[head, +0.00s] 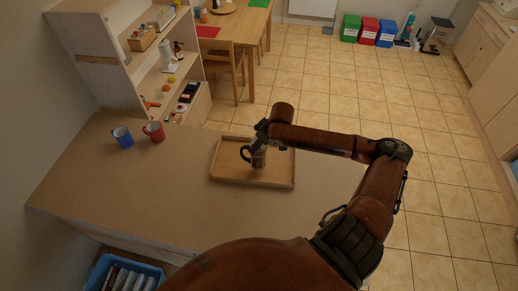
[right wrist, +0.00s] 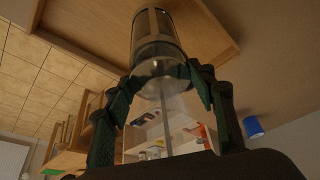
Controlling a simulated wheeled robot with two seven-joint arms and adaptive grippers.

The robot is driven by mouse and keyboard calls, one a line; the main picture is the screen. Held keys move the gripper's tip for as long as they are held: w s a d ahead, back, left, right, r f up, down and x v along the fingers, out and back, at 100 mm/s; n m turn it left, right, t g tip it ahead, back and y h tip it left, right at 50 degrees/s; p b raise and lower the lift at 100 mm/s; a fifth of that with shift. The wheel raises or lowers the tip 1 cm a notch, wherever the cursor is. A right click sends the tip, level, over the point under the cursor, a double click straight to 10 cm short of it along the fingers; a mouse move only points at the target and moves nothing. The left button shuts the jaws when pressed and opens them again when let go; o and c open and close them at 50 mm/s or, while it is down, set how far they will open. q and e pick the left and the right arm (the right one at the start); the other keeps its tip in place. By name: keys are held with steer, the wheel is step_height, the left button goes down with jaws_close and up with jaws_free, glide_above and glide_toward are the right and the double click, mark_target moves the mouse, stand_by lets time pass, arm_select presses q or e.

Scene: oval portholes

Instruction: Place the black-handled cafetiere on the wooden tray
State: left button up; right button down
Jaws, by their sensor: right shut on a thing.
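The cafetiere (head: 258,159) has a black handle on its left side and appears over the middle of the wooden tray (head: 227,177) in the head view. I cannot tell whether its base touches the tray. My right gripper (head: 264,138) is at its top, partly covering it. In the right wrist view the cafetiere (right wrist: 156,27) is at the top, with the tray (right wrist: 222,25) behind it. There the right gripper (right wrist: 162,77) has its dark green fingers closed on the cafetiere from both sides. My left gripper is in neither view.
A blue mug (head: 123,138) and a red mug (head: 155,132) stand left of the tray on the brown counter (head: 165,195). A wooden shelf unit (head: 155,75) stands at the back left. The counter's front left is clear.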

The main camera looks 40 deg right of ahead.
steer(key=shift+w+d+f, duration=0.1)
steer(key=shift+w+d, duration=0.05)
steer(key=shift+f+p, duration=0.4)
steer(key=shift+f, duration=1.2)
steer(key=c, duration=0.9)
jaws_free()
steer(key=shift+f, duration=0.2)
steer(key=v, duration=1.2)
steer(key=shift+r, duration=0.15)
